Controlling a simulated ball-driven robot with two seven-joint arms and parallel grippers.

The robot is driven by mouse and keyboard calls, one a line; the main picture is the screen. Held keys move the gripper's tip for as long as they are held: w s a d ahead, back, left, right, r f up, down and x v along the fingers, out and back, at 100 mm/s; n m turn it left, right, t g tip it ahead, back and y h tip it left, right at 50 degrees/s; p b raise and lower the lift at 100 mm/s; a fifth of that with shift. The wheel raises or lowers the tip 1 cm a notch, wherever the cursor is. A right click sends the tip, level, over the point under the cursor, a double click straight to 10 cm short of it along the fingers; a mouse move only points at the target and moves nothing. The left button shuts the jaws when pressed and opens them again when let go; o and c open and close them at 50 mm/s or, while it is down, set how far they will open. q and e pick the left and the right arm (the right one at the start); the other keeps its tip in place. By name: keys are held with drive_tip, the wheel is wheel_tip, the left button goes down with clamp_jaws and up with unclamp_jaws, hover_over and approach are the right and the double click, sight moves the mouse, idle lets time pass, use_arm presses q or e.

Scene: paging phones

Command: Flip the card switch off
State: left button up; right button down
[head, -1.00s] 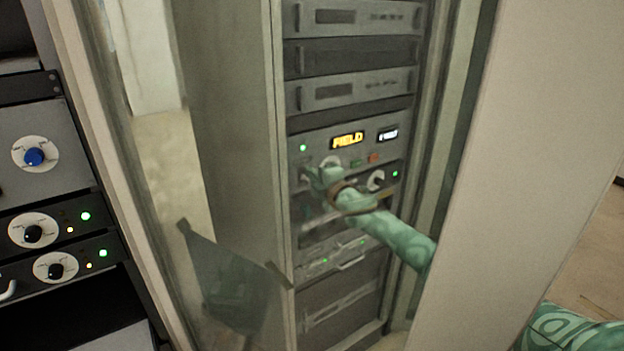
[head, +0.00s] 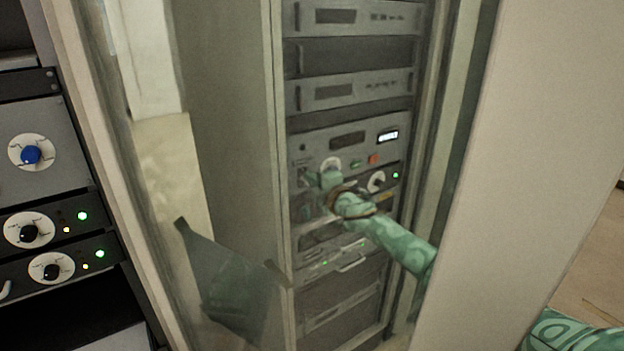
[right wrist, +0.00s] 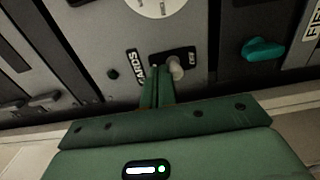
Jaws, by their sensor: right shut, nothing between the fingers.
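The card switch (right wrist: 177,69) is a small pale toggle on a dark plate, beside a label reading "CARDS" in the right wrist view. Its exact tilt is hard to read. My right gripper (right wrist: 157,82) is shut and empty, its fingertips just left of the toggle in that view; I cannot tell whether they touch it. In the head view my right gripper (head: 310,180) is at the left part of the grey rack panel (head: 313,136), and it hides the switch. The panel's left display (head: 347,141) is dark. My left gripper is not in view.
A right display (head: 388,136) and a green light (head: 396,175) are lit. A round dial (head: 377,181) is to the right of my gripper. A glass door (head: 215,240) stands at left and a pale cabinet wall (head: 545,130) at right, either side of the opening.

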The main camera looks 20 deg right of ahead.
drive_tip(key=s+d+r+p, duration=0.1)
drive_tip(key=s+p, duration=0.4)
drive_tip(key=s, duration=0.3)
drive_tip(key=shift+p, duration=0.35)
drive_tip(key=shift+d, duration=0.1)
idle(0.6)
